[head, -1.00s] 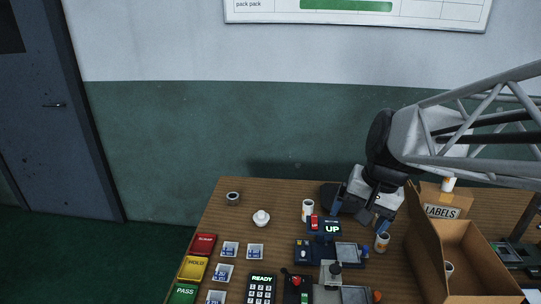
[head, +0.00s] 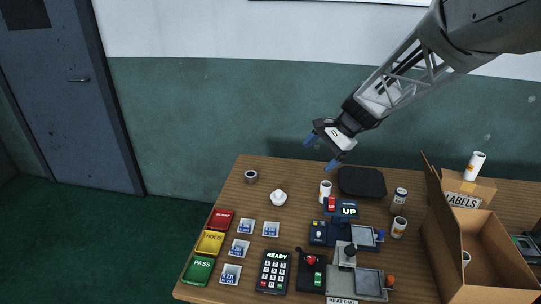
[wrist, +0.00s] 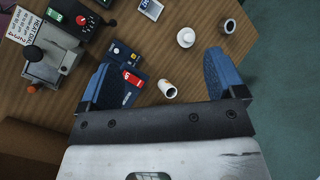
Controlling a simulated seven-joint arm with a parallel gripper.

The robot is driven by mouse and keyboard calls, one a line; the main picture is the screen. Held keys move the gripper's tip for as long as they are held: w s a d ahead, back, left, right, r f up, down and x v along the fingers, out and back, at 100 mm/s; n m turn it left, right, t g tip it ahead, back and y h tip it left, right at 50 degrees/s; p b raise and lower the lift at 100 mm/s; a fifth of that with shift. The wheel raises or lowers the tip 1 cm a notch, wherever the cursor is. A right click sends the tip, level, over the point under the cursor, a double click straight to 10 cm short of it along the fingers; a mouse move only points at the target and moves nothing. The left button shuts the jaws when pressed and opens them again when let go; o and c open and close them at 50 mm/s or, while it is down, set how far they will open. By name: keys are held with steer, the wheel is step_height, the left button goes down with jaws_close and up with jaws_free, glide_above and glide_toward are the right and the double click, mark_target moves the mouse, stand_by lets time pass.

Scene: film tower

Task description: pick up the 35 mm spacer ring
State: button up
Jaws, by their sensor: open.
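A white knobbed piece (head: 278,198) stands just right of the ring. A white canister (head: 325,190) stands near a black pad (head: 362,181). Keypad (head: 273,271), coloured pads (head: 210,243) and an open carton (head: 497,262) fill the front and right. Table around the ring is clear.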

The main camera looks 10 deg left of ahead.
steer(key=w+a+f+m+g+y, duration=0.1)
steer(key=w+a+f+m+y, duration=0.1)
steer(key=w+a+f, duration=0.5)
steer(key=w+a+f+m+y, duration=0.1)
steer(key=w+a+f+m, duration=0.2)
steer(key=w, duration=0.6)
steer(key=m+y, duration=0.4)
glide_toward(256, 174)
steer(key=x, duration=0.3)
steer(key=shift+w+a, duration=0.15)
steer(key=shift+a, duration=0.1)
steer(key=shift+a, duration=0.1)
steer(key=shift+x, duration=1.2)
steer(key=shift+a+f, duration=0.1)
steer(key=shift+f, duration=0.05)
steer(key=shift+s+x, duration=0.1)
steer(key=shift+x, duration=1.15)
steer(key=shift+s+x, duration=0.15)
steer(key=shift+x, duration=1.05)
steer(key=shift+c, duration=0.5)
